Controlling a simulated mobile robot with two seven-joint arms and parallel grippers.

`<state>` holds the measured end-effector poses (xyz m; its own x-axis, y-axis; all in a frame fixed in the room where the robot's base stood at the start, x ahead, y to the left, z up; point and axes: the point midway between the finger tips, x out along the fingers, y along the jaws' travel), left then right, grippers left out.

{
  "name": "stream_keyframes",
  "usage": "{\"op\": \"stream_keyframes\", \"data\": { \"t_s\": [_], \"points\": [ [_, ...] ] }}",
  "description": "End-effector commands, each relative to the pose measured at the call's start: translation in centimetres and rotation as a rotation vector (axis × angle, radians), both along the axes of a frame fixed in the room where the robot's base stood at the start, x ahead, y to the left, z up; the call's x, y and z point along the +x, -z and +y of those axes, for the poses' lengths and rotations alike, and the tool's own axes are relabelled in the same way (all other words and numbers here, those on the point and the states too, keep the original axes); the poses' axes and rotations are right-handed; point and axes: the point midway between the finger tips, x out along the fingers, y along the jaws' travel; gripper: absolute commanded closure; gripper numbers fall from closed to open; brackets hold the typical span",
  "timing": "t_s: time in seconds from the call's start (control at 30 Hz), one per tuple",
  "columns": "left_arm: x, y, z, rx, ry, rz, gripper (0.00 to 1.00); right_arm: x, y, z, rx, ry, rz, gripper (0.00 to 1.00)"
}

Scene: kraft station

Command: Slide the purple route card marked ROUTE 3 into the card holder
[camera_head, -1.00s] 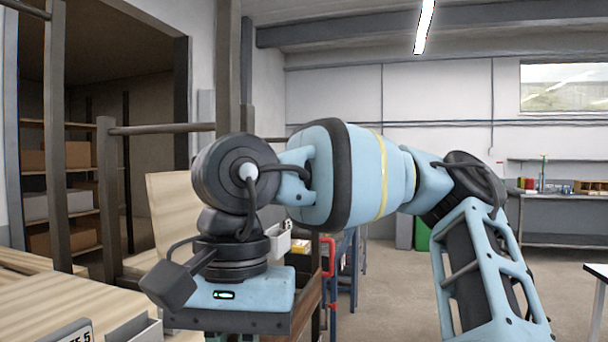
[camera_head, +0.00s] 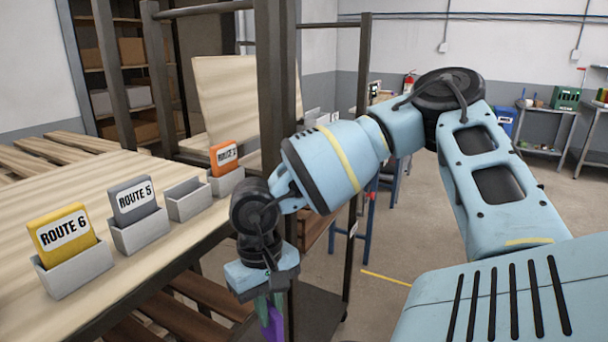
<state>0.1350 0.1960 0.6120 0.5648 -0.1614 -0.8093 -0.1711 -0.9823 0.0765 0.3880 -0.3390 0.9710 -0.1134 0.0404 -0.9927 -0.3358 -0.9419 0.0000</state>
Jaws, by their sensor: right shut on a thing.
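My right gripper (camera_head: 266,304) points down in front of the bench edge, at the lower middle of the view. It is shut on a purple card (camera_head: 274,324), which hangs below the fingers, partly hidden and cut off by the lower edge of the picture. Its marking cannot be read. An empty grey card holder (camera_head: 188,203) stands on the bench, up and left of the gripper, apart from the card. It is between the holder with the grey ROUTE 5 card (camera_head: 137,197) and the one with an orange card (camera_head: 224,157). My left gripper is not in view.
A yellow ROUTE 6 card (camera_head: 63,236) sits in the nearest holder at left. The wooden bench top (camera_head: 108,279) carries the row of holders. A dark upright post (camera_head: 278,90) stands behind my right wrist. Open floor (camera_head: 400,235) lies to the right.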

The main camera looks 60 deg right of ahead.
Motion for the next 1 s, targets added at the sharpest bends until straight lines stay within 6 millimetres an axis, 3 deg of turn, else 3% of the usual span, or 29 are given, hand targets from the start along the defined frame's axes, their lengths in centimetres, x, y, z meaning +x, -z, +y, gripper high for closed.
{"op": "stream_keyframes", "data": {
  "t_s": [0.3, 0.57, 0.73, 1.0],
  "points": [
    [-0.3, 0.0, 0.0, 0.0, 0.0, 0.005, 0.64, -1.4, 0.7, -6.2, 0.005, 0.094, -0.004, 1.0],
    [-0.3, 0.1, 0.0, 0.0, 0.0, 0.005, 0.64, -3.9, 2.2, -9.0, 0.011, 0.2, -0.006, 1.0],
    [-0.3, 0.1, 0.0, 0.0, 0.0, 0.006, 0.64, -5.3, 4.4, -8.6, 0.011, 0.231, -0.004, 1.0],
    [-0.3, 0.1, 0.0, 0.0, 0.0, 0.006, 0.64, -5.0, 7.6, -3.4, 0.01, 0.158, -0.008, 1.0]
  ]
}}
